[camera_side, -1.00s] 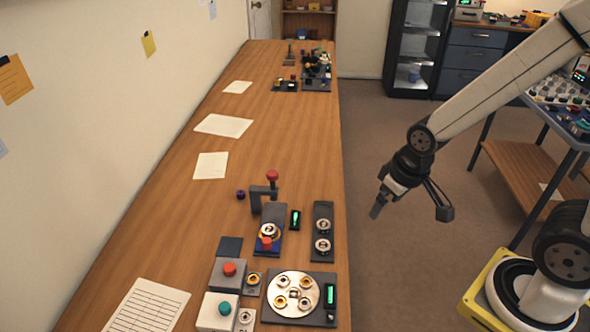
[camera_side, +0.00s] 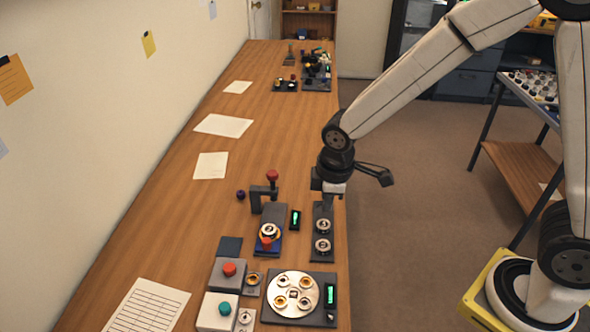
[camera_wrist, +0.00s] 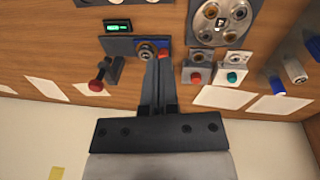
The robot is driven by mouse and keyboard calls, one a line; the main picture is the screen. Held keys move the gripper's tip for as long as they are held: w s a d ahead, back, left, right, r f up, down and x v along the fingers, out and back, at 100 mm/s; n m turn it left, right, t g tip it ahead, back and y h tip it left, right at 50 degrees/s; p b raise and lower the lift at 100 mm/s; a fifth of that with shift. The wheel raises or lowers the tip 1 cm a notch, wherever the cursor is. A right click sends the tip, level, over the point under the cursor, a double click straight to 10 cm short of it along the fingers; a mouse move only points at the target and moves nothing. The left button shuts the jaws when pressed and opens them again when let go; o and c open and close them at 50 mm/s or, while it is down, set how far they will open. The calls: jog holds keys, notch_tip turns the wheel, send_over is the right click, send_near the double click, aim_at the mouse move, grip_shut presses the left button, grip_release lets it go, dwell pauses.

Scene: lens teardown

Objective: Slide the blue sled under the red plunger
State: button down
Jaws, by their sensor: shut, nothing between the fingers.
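The blue sled (camera_side: 259,250) sits at the near end of a dark grey track (camera_side: 272,212), carrying a metal ring part (camera_side: 269,230) and a red knob (camera_side: 267,242). The red plunger (camera_side: 272,175) is raised on its dark post (camera_side: 257,197) at the track's far end, apart from the sled. In the wrist view the sled (camera_wrist: 165,41) is just beyond my fingertips, which hide part of it, and the plunger (camera_wrist: 96,86) is to the left. My gripper (camera_side: 327,205) is shut and empty, to the right of the track in the side view.
A dark plate with two rings (camera_side: 322,232) lies below my gripper. A small green display (camera_side: 295,219) stands between it and the track. A round turntable (camera_side: 293,294) and boxes with red (camera_side: 229,268) and teal (camera_side: 224,308) buttons are nearer. Bench beyond the plunger is mostly clear.

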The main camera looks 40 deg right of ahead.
jog(key=w+a+f+n+h, duration=0.1)
jog(key=w+a+f+n, duration=0.2)
jog(key=a+n, duration=0.4)
jog(key=w+a+f+n+h, duration=0.1)
jog(key=w+a+f+n, duration=0.2)
jog(key=a+n, duration=0.4)
jog(key=shift+w+a+f, duration=0.3)
jog(key=shift+w+a, duration=0.15)
jog(key=shift+a, duration=0.8)
jog(key=shift+f, duration=0.1)
jog(key=x, duration=0.9)
jog(key=shift+d+f, duration=0.1)
jog(key=shift+f, duration=0.15)
jog(key=shift+w+d+f, duration=0.1)
jog(key=shift+w+d, duration=0.1)
jog(key=shift+d, duration=0.25)
jog(key=shift+w+d+f, duration=0.1)
jog(key=shift+w+d, duration=0.15)
jog(key=shift+d, duration=0.15)
jog(key=shift+w+d, duration=0.25)
jog(key=shift+d, duration=0.2)
jog(key=shift+w+d, duration=0.25)
jog(key=shift+d, duration=0.2)
